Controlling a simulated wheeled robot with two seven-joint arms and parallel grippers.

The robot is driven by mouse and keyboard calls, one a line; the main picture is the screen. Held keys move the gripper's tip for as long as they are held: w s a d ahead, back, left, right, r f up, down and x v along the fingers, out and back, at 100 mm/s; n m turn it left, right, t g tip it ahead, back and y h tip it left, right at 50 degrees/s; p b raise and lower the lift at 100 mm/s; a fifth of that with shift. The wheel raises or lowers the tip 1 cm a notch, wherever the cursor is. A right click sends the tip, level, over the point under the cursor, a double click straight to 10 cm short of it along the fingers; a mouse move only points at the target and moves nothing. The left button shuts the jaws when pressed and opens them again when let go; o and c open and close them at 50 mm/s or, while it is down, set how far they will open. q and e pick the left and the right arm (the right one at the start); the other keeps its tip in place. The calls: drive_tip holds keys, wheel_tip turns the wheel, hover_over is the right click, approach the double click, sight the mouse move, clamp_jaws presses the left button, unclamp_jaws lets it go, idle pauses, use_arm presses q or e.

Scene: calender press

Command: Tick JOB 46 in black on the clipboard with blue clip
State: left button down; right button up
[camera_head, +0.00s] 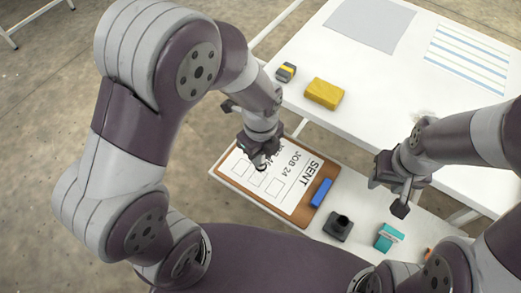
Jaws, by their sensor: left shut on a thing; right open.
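The clipboard (303,214) with the blue clip (321,192) lies on the white shelf. Its white sheet (290,192) reads SENT and JOB 24, upside down or sideways to me. Further labels are partly hidden behind my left gripper, and I cannot read JOB 46. Several empty boxes show on the sheet. My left gripper (260,160) is over the sheet, near the boxes, shut on a small dark thing that its fingers mostly hide. I cannot tell whether it touches the paper. My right gripper (388,192) is open and empty, right of the clipboard.
A black block with a knob (338,227) and a teal thing (388,237) stand on the shelf right of the clip. A yellow sponge (323,93) and a dark block with a yellow band (286,72) lie on the white table (395,90), with a grey mat (370,25) and striped sheet (467,57).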

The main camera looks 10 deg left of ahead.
use_arm(q)
drive_tip(key=shift+f+b, duration=0.3)
drive_tip(key=shift+f, duration=0.35)
idle(0.9)
idle(0.8)
drive_tip(key=shift+s+a+p, duration=0.1)
drive_tip(key=shift+a+p, duration=0.05)
drive_tip(key=shift+p, duration=0.25)
drive_tip(key=shift+s+a, duration=0.15)
drive_tip(key=shift+a, duration=0.25)
drive_tip(key=shift+p, duration=0.5)
drive_tip(key=shift+s, duration=0.1)
idle(0.7)
drive_tip(key=shift+s+d+p, duration=0.2)
drive_tip(key=shift+s+p, duration=0.15)
drive_tip(key=shift+s, duration=0.05)
drive_tip(key=shift+p, duration=0.5)
idle(1.1)
drive_tip(key=shift+s, duration=0.1)
